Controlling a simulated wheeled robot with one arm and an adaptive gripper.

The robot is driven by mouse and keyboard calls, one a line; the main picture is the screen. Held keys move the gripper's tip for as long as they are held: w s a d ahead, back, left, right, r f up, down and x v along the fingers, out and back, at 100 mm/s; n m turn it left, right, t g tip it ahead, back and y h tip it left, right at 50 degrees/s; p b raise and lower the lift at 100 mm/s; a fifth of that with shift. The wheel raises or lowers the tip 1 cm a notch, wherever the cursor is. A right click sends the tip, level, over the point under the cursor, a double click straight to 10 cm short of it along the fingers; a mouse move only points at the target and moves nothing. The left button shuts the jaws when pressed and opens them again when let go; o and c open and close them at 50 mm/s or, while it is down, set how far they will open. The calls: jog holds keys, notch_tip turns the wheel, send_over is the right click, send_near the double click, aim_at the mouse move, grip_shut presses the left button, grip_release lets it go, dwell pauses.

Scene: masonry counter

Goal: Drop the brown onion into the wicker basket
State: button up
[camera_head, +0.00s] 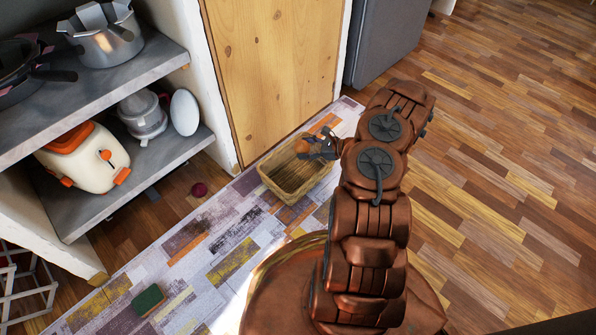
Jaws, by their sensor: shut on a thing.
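The wicker basket (268,181) stands on the patterned rug, in front of the wooden door. My gripper (312,148) is over the far right part of the basket, at the end of my copper-coloured arm. It is shut on a small orange-brown thing, which looks like the brown onion (303,146). The onion is at about the basket's far rim in the picture. My fingers and wrist hide part of it. I cannot tell its exact height above the basket.
A dark red round thing (199,189) lies on the floor left of the basket. A green sponge-like block (148,300) lies on the rug (200,240). Shelves with pots (108,40) stand at left. A white wire rack (25,285) is at lower left. The wooden floor at right is clear.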

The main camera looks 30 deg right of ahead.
jog(key=shift+f, duration=0.4)
jog(key=o, duration=1.3)
jog(key=shift+c, duration=0.2)
jog(key=v, duration=1.2)
jog(key=shift+r, duration=0.1)
